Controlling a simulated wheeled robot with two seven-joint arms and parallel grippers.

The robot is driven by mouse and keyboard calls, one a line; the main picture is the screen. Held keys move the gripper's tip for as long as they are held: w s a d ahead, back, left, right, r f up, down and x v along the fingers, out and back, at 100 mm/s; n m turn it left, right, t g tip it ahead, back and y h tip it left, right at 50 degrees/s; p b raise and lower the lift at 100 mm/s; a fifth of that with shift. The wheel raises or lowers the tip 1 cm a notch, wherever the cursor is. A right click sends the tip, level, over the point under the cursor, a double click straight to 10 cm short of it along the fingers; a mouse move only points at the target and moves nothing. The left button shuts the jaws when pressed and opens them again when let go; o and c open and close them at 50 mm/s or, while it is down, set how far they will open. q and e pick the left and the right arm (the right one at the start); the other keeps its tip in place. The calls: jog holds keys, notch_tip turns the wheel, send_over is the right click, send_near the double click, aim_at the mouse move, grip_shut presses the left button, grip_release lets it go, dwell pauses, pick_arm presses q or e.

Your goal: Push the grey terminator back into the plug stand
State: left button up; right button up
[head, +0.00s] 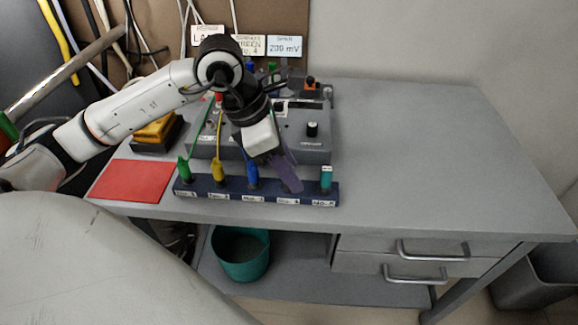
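The plug stand (208,193) is a long dark blue bar with white labels along its front, near the table's front edge. A green plug (184,168), a yellow plug (218,170), a blue plug (252,174) and a teal plug (326,178) stand upright along it. My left gripper (291,187) points down at the stand between the blue and teal plugs. Its purple-grey finger reaches the bar there. I cannot make out the grey terminator; the gripper may hide it. The finger gap is turned away, so its opening is unclear. My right gripper is out of view.
A grey instrument box (312,150) with knobs stands just behind the stand, with leads running to it. A red mat (132,181) and a yellow meter (157,129) lie left. The table's right side (430,165) is clear. A teal bin (240,262) sits below.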

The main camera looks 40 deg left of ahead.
pick_arm(q)
jog(key=shift+a+r, duration=0.1)
jog(key=shift+r, duration=0.25)
jog(key=v, duration=0.9)
jog(key=shift+s+r+p, duration=0.2)
jog(key=shift+r+p, duration=0.05)
jog(key=shift+p, duration=0.05)
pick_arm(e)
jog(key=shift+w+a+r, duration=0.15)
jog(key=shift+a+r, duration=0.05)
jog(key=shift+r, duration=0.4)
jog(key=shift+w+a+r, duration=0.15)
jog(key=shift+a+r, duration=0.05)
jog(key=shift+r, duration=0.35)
